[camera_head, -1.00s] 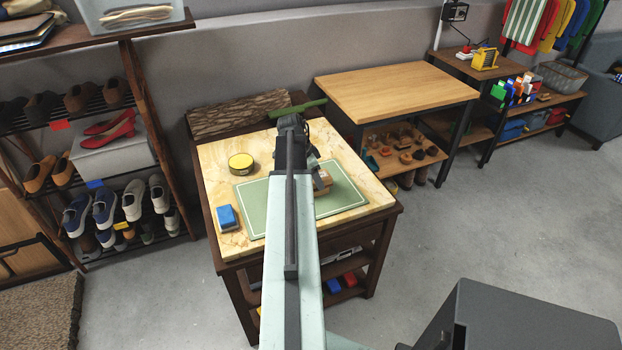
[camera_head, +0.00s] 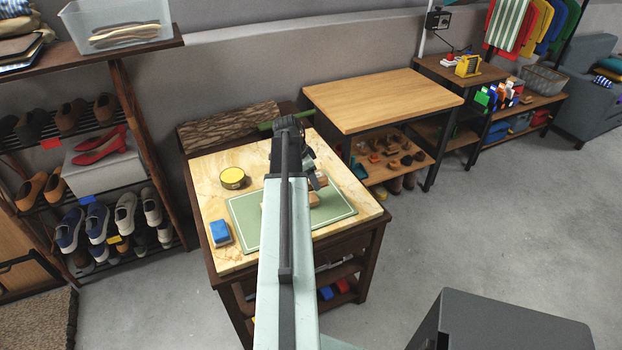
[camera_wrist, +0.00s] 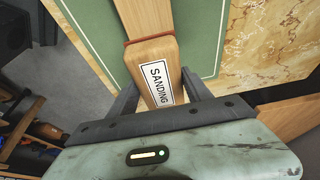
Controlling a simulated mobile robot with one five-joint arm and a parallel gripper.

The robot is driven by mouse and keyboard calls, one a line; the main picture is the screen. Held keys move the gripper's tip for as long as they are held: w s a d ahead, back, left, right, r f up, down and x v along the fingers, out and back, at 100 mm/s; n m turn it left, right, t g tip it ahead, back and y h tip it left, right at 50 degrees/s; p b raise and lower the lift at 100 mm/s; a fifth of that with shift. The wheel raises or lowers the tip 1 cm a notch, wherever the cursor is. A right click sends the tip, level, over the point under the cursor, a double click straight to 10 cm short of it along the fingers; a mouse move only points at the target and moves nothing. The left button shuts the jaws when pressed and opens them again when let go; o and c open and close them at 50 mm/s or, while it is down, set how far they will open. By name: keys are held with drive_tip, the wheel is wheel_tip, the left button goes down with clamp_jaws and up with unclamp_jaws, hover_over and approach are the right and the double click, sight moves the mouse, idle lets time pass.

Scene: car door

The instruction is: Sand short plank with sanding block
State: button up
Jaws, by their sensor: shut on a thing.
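In the wrist view my gripper (camera_wrist: 155,98) is shut on the wooden sanding block (camera_wrist: 150,52), which carries a white label reading SANDING. The short plank (camera_wrist: 145,15), pale wood, extends beyond the block's far end over the green mat. The block overlaps the plank's near part in this view; contact between them is hard to judge. In the head view my gripper (camera_head: 318,180) is over the mat's right half, with the plank (camera_head: 314,199) low beside it. My arm hides the middle of the plank.
The green mat (camera_head: 245,228) lies on a marbled bench top (camera_head: 208,190). A bark-covered board (camera_head: 230,125) is at the back. A wooden table (camera_head: 380,95) stands behind right.

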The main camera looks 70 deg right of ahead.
drive_tip(key=shift+r, duration=0.65)
wheel_tip(320, 180, up, 3)
drive_tip(key=p, duration=0.3)
drive_tip(key=shift+r+p, duration=0.15)
drive_tip(key=shift+p, duration=0.2)
drive_tip(key=shift+s, duration=0.1)
